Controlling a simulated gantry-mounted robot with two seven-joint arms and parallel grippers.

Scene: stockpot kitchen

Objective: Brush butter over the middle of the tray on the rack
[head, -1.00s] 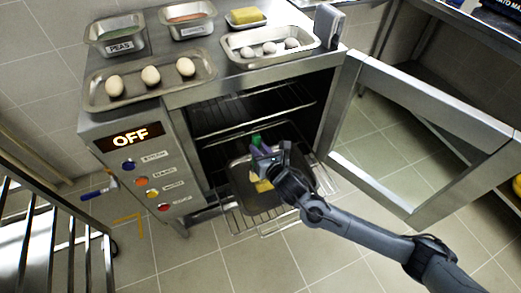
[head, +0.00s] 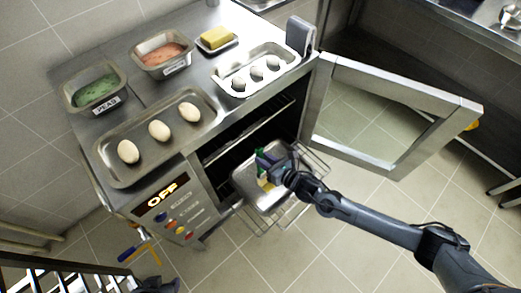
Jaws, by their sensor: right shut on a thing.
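A metal tray (head: 268,201) sits on the pulled-out wire rack (head: 293,216) of the open oven. My right gripper (head: 270,171) is over the tray and shut on a brush with a green handle (head: 260,154). The brush's pale yellow head (head: 264,184) points down at the tray; I cannot tell whether it touches. A yellow butter block (head: 216,37) lies on a small dish on top of the oven. My left gripper is not clearly in view; only a dark part of my body shows at the bottom left.
The oven door (head: 390,120) stands open to the right. On the oven top are a tray of eggs (head: 196,104), a tray of small grey balls (head: 285,52), a peas container (head: 70,98) and a container with reddish contents (head: 143,62). The display (head: 187,180) reads OFF.

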